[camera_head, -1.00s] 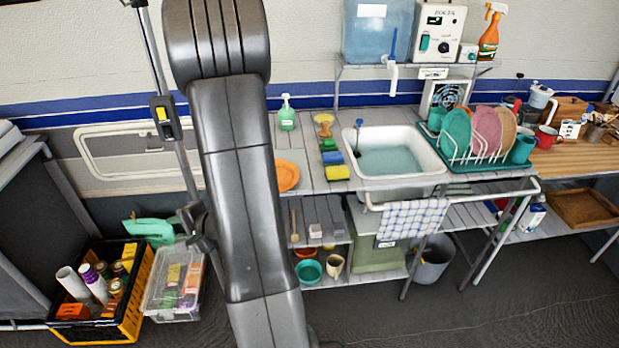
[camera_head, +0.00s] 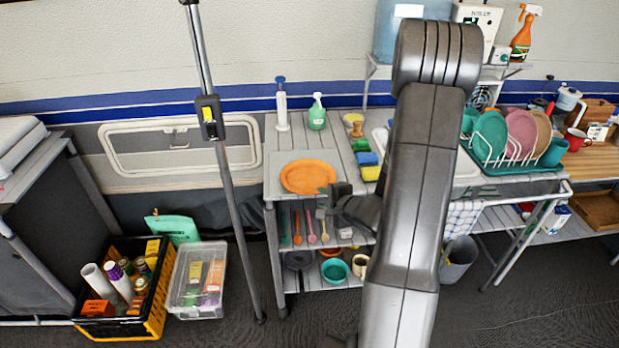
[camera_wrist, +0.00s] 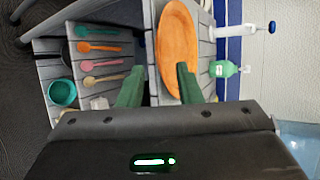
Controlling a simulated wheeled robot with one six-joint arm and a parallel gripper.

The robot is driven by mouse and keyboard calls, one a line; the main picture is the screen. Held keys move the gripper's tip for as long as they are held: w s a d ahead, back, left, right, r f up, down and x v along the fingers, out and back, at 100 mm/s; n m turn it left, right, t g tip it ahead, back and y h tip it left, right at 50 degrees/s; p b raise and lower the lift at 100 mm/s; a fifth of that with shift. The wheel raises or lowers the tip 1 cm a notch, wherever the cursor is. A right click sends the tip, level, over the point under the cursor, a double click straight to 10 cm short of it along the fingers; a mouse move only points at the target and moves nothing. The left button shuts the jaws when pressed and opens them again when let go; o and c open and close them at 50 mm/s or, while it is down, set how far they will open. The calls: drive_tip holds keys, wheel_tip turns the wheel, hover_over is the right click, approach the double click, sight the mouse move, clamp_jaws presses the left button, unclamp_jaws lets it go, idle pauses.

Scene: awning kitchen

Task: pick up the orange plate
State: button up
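The orange plate (camera_head: 308,177) lies flat on a grey mat at the left end of the slatted counter in the head view. It also shows in the wrist view (camera_wrist: 178,48), upper middle, as an orange oval. My gripper (camera_head: 330,192) is at the plate's right front edge in the head view, partly hidden by my arm. In the wrist view, my gripper's two green fingers (camera_wrist: 158,82) stand apart with nothing held between them. The plate's near rim appears beyond and between the fingertips. I cannot tell whether a finger touches the plate.
A grey pole (camera_head: 226,170) stands left of the counter. My arm hides much of the sink.

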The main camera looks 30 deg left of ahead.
drive_tip(key=p+x, duration=0.2)
drive_tip(key=x, duration=0.4)
drive_tip(key=shift+w, duration=0.25)
drive_tip(key=shift+d+f, duration=0.1)
clamp_jaws()
